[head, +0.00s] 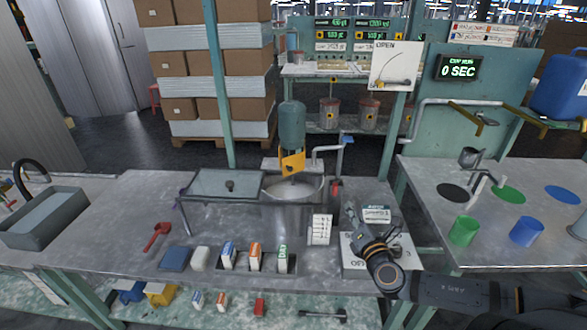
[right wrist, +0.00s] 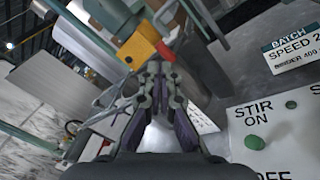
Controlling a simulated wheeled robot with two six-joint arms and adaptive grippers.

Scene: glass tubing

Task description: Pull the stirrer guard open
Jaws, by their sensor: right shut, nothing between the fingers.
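The stirrer has a green motor housing (head: 291,126) above a grey metal pot (head: 291,215). A yellow piece (head: 291,163) is fixed below the motor; in the right wrist view a yellow block (right wrist: 138,48) with a red part shows just beyond my fingertips. A framed panel (head: 215,180) with a dark round knob lies left of the pot; I cannot tell for sure which part is the guard. My right gripper (head: 350,209) is shut and empty, right of the pot above the control box; its fingers also show in the right wrist view (right wrist: 160,75). My left gripper is out of view.
The control box (head: 354,267) has a green STIR ON button (right wrist: 255,142). A white card (head: 320,229) stands between pot and gripper. Several small cartons (head: 255,258) stand along the front.

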